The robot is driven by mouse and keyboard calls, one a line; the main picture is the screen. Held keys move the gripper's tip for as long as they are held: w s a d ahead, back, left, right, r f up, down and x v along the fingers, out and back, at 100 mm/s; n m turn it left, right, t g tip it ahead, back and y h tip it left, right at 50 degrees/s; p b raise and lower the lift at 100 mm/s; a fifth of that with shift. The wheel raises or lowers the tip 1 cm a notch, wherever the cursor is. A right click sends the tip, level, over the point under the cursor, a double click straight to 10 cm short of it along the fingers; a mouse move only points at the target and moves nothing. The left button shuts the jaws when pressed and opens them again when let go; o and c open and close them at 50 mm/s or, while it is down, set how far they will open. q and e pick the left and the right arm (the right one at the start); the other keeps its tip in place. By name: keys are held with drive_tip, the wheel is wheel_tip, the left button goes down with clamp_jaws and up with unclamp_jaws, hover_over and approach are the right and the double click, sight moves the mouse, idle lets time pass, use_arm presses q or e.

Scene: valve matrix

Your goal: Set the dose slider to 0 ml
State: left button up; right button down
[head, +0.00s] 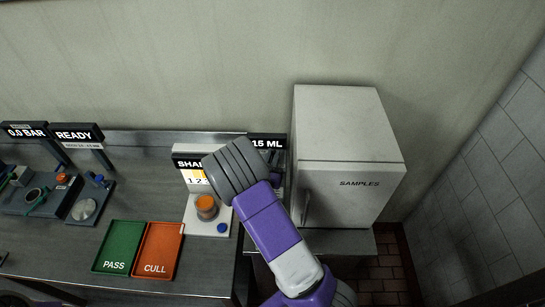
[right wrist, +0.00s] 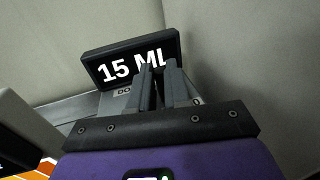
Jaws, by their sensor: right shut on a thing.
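The dose display (head: 268,141) reads 15 ML on a dark sign at the back of the bench, left of the white cabinet. The same display (right wrist: 125,62) fills the upper left of the right wrist view. My right gripper (right wrist: 158,75) is in front of the display's lower right part, its two dark fingers close together. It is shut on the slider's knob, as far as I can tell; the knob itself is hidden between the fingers. In the head view my right arm covers most of the dose station. My left gripper is not in view.
The white SAMPLES cabinet (head: 345,150) stands close on the right. A shaker station with an orange-topped knob (head: 206,207) is on the left. Green PASS (head: 119,246) and orange CULL (head: 158,250) trays lie at the front. Other stations stand further left.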

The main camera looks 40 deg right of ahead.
drive_tip(key=w+a, duration=0.2)
drive_tip(key=a, duration=0.1)
drive_tip(key=w+a, duration=0.3)
drive_tip(key=shift+w+a, duration=0.2)
drive_tip(key=shift+d, duration=0.1)
drive_tip(key=shift+r, duration=0.1)
drive_tip(key=c, duration=1.1)
unclamp_jaws()
drive_tip(key=shift+a, duration=0.2)
drive_tip(key=shift+d, duration=0.1)
drive_tip(key=b+v, duration=0.1)
drive_tip(key=v, duration=0.6)
drive_tip(key=shift+s+a, duration=0.2)
drive_tip(key=shift+a, duration=0.05)
